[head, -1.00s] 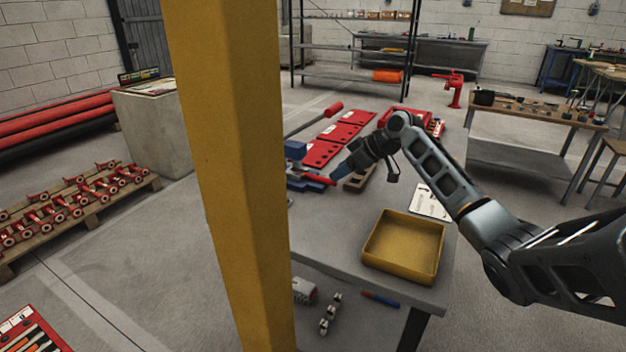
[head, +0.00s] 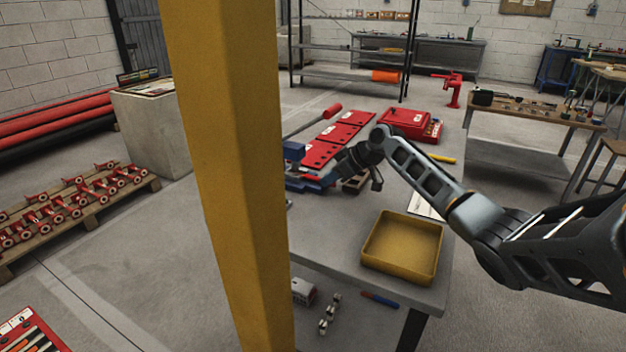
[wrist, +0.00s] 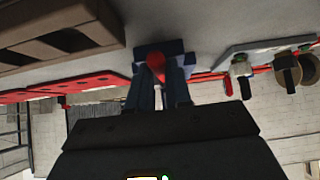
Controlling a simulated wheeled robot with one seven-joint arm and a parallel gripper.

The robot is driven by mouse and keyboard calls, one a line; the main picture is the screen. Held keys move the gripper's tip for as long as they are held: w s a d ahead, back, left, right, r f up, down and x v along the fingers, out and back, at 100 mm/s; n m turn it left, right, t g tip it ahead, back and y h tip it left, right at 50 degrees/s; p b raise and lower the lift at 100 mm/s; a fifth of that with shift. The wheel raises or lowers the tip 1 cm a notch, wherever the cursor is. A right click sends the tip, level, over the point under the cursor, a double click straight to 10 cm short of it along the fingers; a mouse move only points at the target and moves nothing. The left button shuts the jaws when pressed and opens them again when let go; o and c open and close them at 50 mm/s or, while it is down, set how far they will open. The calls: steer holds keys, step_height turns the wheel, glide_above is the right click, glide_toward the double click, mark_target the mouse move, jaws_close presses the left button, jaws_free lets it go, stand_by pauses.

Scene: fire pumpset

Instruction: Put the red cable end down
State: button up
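My gripper (head: 326,180) reaches over the far left part of the grey workbench, beside a blue vise-like fixture (head: 294,152). In the wrist view its two blue fingers (wrist: 160,84) are close together with a red piece, which I take for the red cable end (wrist: 156,65), between their tips. It appears to touch both fingers. A blue block (wrist: 175,47) lies just beyond the tips. A thin red line runs off to the right from there. In the head view my gripper hides the red end, so I cannot tell whether it touches the bench.
An ochre tray (head: 376,257) sits at the near bench edge. Red panels (head: 345,132) and a red case (head: 408,122) lie farther back, with a yellow tool (head: 440,158) at right. A yellow post (head: 235,180) blocks the left. Bare bench lies left of the tray.

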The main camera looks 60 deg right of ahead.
jaws_close()
steer(key=shift+r, duration=0.1)
steer(key=shift+r, duration=0.5)
step_height(320, 180, up, 2)
steer(key=shift+r, duration=0.1)
steer(key=s, duration=0.6)
steer(key=s+b, duration=0.1)
steer(key=s, duration=0.5)
steer(key=s+d+b, duration=0.1)
steer(key=s, duration=0.5)
steer(key=shift+d+r, duration=0.1)
